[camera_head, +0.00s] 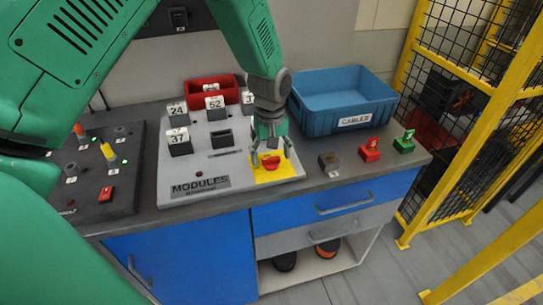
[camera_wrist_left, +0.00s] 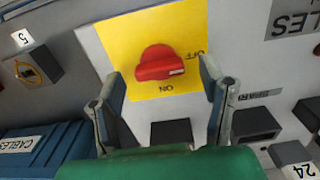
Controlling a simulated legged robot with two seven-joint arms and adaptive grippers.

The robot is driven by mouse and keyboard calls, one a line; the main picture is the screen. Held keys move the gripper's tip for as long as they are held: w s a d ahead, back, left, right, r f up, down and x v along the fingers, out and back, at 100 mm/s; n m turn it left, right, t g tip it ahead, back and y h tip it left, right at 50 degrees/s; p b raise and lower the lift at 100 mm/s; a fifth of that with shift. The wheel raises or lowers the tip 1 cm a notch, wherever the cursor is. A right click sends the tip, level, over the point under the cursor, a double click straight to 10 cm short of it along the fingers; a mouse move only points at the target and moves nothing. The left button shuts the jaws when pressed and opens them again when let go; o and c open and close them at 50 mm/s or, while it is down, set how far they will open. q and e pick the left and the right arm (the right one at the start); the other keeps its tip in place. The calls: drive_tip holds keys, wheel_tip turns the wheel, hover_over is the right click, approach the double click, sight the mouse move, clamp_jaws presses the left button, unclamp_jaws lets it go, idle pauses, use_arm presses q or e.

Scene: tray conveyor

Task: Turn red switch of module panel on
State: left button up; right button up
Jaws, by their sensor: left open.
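The module panel (camera_head: 220,165) is a light grey board marked MODULES on the dark counter. Its red switch (camera_head: 271,163) sits on a yellow plate (camera_head: 284,172) at the panel's front right corner. In the left wrist view the red switch (camera_wrist_left: 160,65) has its white-marked end toward the OFF label at the right; the ON label is below it. My left gripper (camera_head: 270,157) is over the switch, pointing down. Its open fingers show in the wrist view (camera_wrist_left: 164,82) on either side of the switch's lower part, with no visible contact. My right gripper is not seen.
Numbered modules (camera_head: 179,142) stand on the panel behind and left of the gripper. A blue CABLES bin (camera_head: 345,112) and a red bin (camera_head: 212,90) stand behind. Small grey, red and green blocks (camera_head: 370,150) lie to the right. A dark switch panel (camera_head: 95,185) is at the left.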

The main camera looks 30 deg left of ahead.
use_arm(q)
drive_tip(key=shift+f, duration=0.35)
drive_tip(key=shift+w+d+f, duration=0.1)
drive_tip(key=shift+f, duration=0.2)
drive_tip(key=c, duration=1.2)
drive_tip(key=shift+o, duration=0.2)
